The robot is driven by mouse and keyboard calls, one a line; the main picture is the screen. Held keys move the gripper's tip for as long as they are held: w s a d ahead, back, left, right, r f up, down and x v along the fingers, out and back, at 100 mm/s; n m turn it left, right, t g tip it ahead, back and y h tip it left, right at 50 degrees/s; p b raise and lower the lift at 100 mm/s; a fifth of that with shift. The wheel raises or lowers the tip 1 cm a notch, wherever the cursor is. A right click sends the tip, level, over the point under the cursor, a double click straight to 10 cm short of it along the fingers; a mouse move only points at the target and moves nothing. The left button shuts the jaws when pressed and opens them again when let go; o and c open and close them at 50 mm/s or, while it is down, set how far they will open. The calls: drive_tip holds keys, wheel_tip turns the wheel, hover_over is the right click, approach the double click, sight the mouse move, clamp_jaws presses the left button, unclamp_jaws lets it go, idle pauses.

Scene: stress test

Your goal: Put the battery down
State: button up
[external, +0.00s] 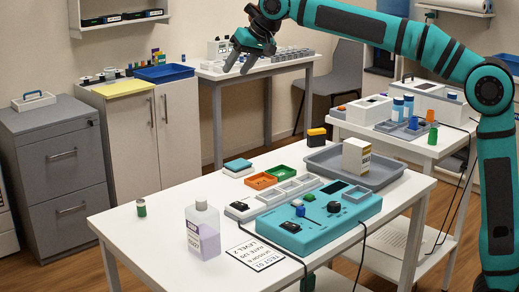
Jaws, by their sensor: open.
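A small green cylinder with a dark top (141,208), which looks like the battery, stands upright on the near left part of the white table (160,236). My gripper (237,69) is at the upper middle of the picture, high above the table and well apart from the cylinder. Its fingers are open and point down to the left, with nothing seen between them. A black and orange block (317,137) stands at the table's back edge; I cannot tell whether it is also a battery.
A grey tray (386,176) holds a box (356,156). The table's left part is mostly free.

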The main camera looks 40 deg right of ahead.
drive_tip(key=s+d+r+t, duration=0.3)
drive_tip(key=s+d+t, duration=0.3)
drive_tip(key=s+d, duration=1.4)
drive_tip(key=s+d+f+t+h, duration=0.1)
drive_tip(key=s+d+f, duration=0.3)
drive_tip(key=s, duration=0.7)
drive_tip(key=s+d+f+n+t+h, duration=0.1)
drive_tip(key=s+d+f+t, duration=0.3)
drive_tip(key=s, duration=0.7)
drive_tip(key=shift+s+f, duration=0.15)
drive_tip(key=shift+f, duration=0.7)
